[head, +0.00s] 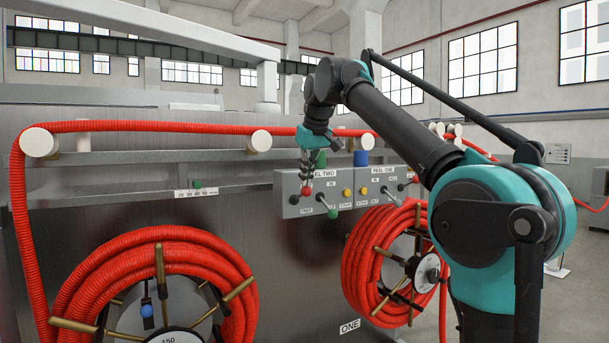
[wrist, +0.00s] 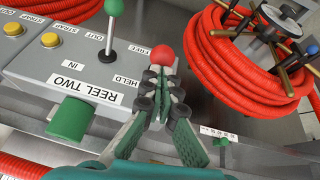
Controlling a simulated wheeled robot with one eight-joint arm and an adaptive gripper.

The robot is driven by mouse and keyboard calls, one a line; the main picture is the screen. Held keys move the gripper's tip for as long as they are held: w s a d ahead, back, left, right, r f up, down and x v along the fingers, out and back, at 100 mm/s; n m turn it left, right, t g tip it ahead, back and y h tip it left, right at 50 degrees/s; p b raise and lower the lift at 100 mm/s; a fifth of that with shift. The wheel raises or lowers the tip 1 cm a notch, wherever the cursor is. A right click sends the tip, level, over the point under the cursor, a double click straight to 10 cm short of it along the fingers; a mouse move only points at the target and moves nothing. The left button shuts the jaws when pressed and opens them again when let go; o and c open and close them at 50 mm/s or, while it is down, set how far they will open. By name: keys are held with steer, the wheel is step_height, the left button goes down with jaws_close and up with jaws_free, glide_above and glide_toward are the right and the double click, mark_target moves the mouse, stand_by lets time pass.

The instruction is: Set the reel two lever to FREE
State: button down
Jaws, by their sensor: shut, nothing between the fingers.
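The grey REEL TWO control box (head: 290,208) hangs in the middle of the head view; in the wrist view its labelled face (wrist: 60,75) fills the left. The red-knobbed lever (head: 306,191) is at its left end. In the wrist view the red knob (wrist: 165,53) shows beside the FREE and HELD labels, nearer FREE in the picture; its stem is hidden, so I cannot tell its setting. My gripper (head: 307,172) is shut and empty. Its fingertips (wrist: 160,75) are right at the knob; I cannot tell whether they touch it.
A green-knobbed IN/OUT lever (wrist: 113,7), yellow buttons (wrist: 50,40) and a green cylinder (wrist: 70,118) share the box. The REEL ONE box (head: 375,192) adjoins on the right. Red conduit coils (head: 90,270) sit on reels below, with a conduit run (head: 180,127) above.

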mark_target(308, 190)
steer(key=shift+s, duration=0.1)
steer(key=shift+s+d+f+t+y, duration=0.3)
steer(key=shift+s+f+t+y, duration=0.15)
steer(key=shift+f+t, duration=0.2)
steer(key=shift+s+d+f+t+y, duration=0.35)
steer(key=shift+f+t+y, duration=0.1)
steer(key=shift+f+t, duration=0.2)
step_height(308, 190, down, 7)
steer(key=s+t+y, duration=0.1)
steer(key=t+y, duration=0.1)
steer(key=t, duration=0.2)
steer(key=shift+d+f, duration=0.2)
steer(key=shift+d, duration=0.05)
steer(key=shift+m, duration=0.3)
